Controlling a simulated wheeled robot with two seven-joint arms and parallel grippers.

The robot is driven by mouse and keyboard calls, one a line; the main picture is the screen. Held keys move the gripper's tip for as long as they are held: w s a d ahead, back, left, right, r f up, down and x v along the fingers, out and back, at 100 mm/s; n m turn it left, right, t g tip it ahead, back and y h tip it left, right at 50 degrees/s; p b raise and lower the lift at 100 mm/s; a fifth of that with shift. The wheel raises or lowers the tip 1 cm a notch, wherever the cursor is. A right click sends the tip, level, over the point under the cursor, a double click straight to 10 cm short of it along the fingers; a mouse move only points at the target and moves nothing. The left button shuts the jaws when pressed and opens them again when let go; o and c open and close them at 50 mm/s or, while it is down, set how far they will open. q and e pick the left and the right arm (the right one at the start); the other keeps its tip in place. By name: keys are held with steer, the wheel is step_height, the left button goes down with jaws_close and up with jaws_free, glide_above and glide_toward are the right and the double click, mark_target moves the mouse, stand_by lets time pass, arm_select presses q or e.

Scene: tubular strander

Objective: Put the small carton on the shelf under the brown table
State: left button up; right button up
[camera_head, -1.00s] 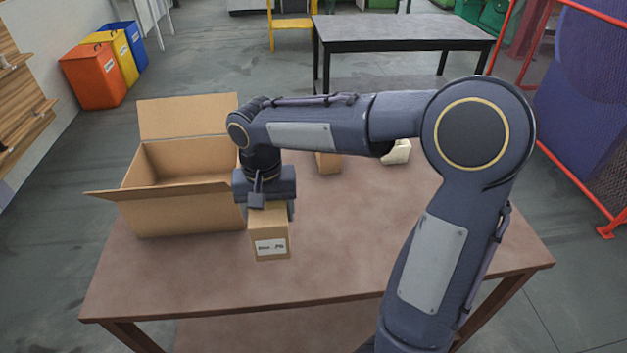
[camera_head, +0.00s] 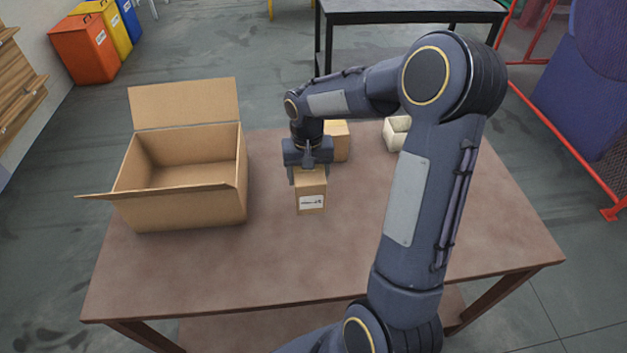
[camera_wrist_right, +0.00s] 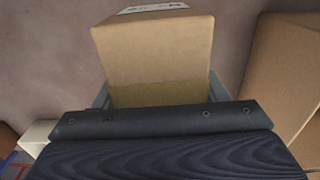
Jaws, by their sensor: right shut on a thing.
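A small carton (camera_head: 311,199) with a white label is held in my right gripper (camera_head: 309,178), above or on the middle of the brown table (camera_head: 250,274); I cannot tell whether it touches the top. In the right wrist view the small carton (camera_wrist_right: 155,50) sits between the fingers of my right gripper (camera_wrist_right: 158,95), which are shut on its sides. Part of the shelf (camera_head: 250,335) under the table shows below the front edge, partly hidden by my arm. My left gripper is not in view.
A large open box (camera_head: 190,208) stands on the table's left side. Another carton (camera_head: 338,140) is behind my right gripper, and a white container (camera_head: 396,132) is farther right. The table's front area is clear. A red rail (camera_head: 575,155) stands beyond the right side.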

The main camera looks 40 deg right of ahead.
steer(key=shift+w+d+f, duration=0.2)
steer(key=shift+d+f, duration=0.6)
steer(key=shift+f, duration=0.1)
step_height(320, 180, down, 4)
steer(key=shift+w+d+r, duration=0.1)
steer(key=shift+d+r, duration=0.05)
steer(key=shift+r, duration=0.05)
steer(key=shift+f, duration=0.2)
steer(key=o, duration=1.3)
steer(key=shift+r, duration=0.1)
